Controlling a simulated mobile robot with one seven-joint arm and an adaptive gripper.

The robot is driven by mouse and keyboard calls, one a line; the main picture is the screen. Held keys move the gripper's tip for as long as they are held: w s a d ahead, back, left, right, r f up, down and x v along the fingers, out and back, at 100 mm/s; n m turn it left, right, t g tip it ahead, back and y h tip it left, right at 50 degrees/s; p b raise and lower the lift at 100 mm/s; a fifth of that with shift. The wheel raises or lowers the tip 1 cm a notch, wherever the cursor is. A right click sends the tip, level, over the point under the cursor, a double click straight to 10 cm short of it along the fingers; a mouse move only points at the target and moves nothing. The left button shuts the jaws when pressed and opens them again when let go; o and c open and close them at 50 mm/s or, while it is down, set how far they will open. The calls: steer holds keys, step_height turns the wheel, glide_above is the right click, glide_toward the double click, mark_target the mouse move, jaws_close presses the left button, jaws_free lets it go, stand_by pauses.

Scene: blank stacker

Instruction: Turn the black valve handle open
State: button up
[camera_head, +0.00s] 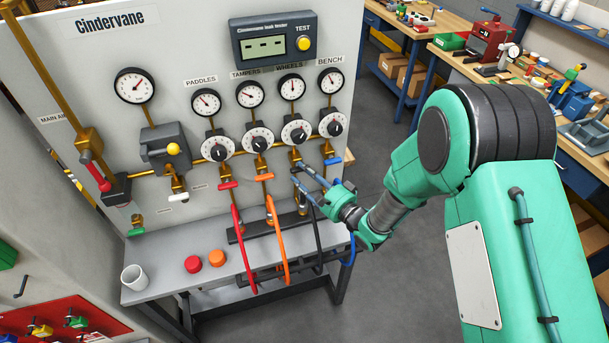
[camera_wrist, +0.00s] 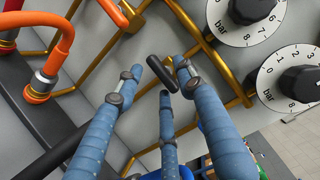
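The black valve handle (camera_wrist: 162,73) is a short dark bar in the wrist view, lying between my fingertips and slanting down to the right. My gripper (camera_wrist: 158,78) has its blue-grey fingers spread around it, with a visible gap; whether any finger touches it, I cannot tell. In the head view my gripper (camera_head: 299,175) is at the panel, in the column under the WHEELS gauge, and its fingers hide most of the handle there.
A red handle (camera_head: 228,185) and an orange handle (camera_head: 264,178) are to the left, a blue handle (camera_head: 333,161) to the right. Hoses, including an orange hose (camera_head: 275,240), hang below. Black regulator knobs (camera_wrist: 300,84) stick out nearby. A white cup (camera_head: 134,277) stands on the bench.

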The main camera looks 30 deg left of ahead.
jaws_close()
